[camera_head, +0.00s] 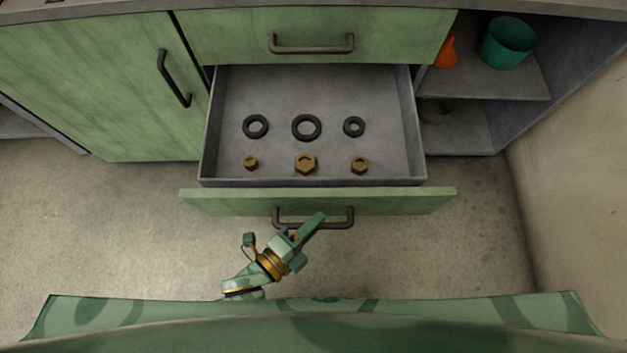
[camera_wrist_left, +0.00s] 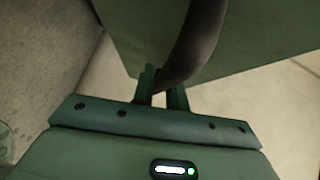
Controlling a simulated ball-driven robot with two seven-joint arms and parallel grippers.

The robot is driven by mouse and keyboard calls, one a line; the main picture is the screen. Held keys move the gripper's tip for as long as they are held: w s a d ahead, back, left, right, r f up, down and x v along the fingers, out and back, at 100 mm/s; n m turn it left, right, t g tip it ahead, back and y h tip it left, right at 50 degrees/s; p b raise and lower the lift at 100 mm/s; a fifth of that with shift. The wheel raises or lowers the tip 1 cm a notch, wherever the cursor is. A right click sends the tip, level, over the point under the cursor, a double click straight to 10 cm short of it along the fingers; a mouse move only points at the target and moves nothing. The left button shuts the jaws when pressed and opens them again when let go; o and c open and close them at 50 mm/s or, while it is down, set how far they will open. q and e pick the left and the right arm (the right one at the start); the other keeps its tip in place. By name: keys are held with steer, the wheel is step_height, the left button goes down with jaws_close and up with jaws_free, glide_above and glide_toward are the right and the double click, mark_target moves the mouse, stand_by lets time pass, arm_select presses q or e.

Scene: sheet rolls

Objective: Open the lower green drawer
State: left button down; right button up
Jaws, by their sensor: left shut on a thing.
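The lower green drawer (camera_head: 226,203) stands pulled out from the cabinet, with its grey inside showing. Its dark bar handle (camera_head: 340,223) is on the front panel. My left gripper (camera_head: 312,225) is at the handle and shut on it. In the left wrist view the fingers (camera_wrist_left: 161,90) close around the dark curved handle (camera_wrist_left: 195,45), with the green drawer front (camera_wrist_left: 255,30) behind it. Several black rings (camera_head: 306,116) and brass nuts (camera_head: 305,172) lie in the drawer. My right gripper is in neither view.
The upper green drawer (camera_head: 380,22) is shut above. A green cabinet door (camera_head: 100,80) with a handle is shut at the left. Open shelves at the right hold a teal cup (camera_head: 507,42) and an orange object (camera_head: 446,52). The floor (camera_head: 110,225) around the drawer is clear.

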arm_select(q)
steer(key=shift+s, duration=0.5)
steer(key=shift+f, duration=0.1)
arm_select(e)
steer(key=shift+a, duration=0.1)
arm_select(q)
steer(key=c, duration=1.4)
jaws_free()
